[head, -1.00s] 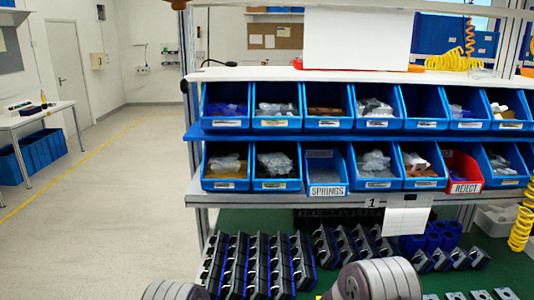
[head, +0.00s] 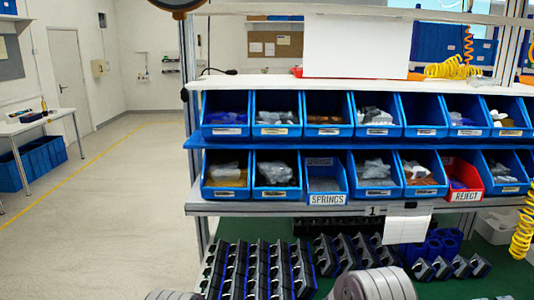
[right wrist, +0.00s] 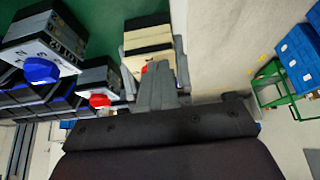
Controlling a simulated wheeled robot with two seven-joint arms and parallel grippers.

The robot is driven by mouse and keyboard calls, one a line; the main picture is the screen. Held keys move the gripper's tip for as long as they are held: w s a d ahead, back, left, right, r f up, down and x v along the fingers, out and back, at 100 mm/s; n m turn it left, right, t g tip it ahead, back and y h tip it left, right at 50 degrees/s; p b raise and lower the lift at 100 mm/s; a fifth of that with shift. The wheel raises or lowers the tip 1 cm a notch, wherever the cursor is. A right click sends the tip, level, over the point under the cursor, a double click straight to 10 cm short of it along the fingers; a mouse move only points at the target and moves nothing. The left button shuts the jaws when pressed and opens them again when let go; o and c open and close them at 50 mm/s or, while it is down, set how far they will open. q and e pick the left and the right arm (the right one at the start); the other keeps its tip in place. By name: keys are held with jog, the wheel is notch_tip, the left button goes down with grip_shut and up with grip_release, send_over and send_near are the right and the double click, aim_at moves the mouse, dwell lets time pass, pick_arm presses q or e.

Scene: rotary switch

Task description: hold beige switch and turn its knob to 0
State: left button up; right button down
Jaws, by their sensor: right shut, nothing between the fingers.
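In the right wrist view a beige switch (right wrist: 150,32) with a dark band, a pale face and a red knob (right wrist: 146,68) is at the top centre. My right gripper (right wrist: 158,72) is shut and empty, its fingertips close to the red knob; contact cannot be judged. Grey finger-like pieces stand on both sides of the beige switch; I cannot tell surely whether they are my left gripper's fingers closed on it. The knob's setting is not readable. In the head view neither gripper shows, only grey arm links at the bottom edge.
The right wrist view shows a switch with a blue knob (right wrist: 42,70) and a dark one with a red knob (right wrist: 100,100) to the left. In the head view, rows of dark modules (head: 262,268) lie on a green surface below the blue bins (head: 226,178).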

jog(key=shift+w, duration=0.25)
jog(key=shift+w, duration=0.7)
jog(key=shift+w, duration=0.25)
dwell(0.5)
notch_tip(320, 180, up, 6)
jog(key=shift+d, duration=0.35)
